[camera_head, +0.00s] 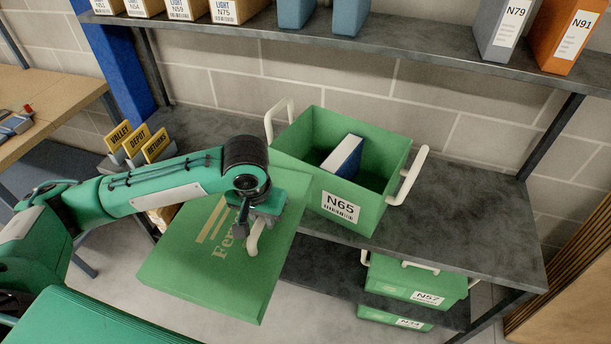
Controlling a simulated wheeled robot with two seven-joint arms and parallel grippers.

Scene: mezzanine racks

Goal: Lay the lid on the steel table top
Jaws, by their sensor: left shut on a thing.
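The green lid (192,277) with pale lettering is held flat in front of the tub, at the near edge of the steel table top (465,205). It hides part of that edge. My left gripper (248,224) is above the lid and shut on its pale handle (257,238). An open green tub (303,199) labelled N65 stands on the table top with its pale side handles up. A blue and white box (344,157) is inside it. My right gripper is out of view.
Yellow signs (140,142) stand at the left of the table top. Bare surface lies right of the tub. A shelf (400,38) with boxes and binders runs above. Green tubs labelled N57 (418,281) and N34 (395,318) are below. A wooden bench (60,85) stands at left.

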